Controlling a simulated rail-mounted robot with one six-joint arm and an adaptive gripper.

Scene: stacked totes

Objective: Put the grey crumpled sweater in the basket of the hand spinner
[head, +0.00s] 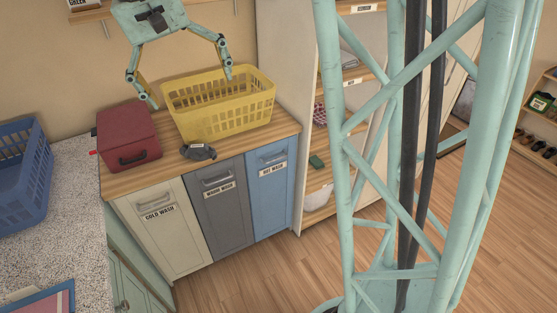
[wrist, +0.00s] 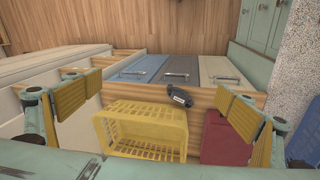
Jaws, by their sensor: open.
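A small dark grey crumpled item (head: 198,152), which looks like the grey sweater, lies on the wooden counter in front of the yellow basket. It also shows in the wrist view (wrist: 179,97), with a lighter patch on it. My gripper (head: 190,90) is wide open and empty, above the counter over the yellow basket and red case. In the wrist view its fingers (wrist: 160,103) stand far apart at either side, and the grey item shows between them, well beyond. I cannot make out a hand spinner or its basket in either view.
A yellow laundry basket (head: 220,122) and a closed red case (head: 128,134) stand on the wooden counter (head: 232,145) beside the grey item. Fronts labelled cold, warm and hot wash are below. A blue basket (head: 22,185) stands on the speckled worktop (head: 60,225) at left.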

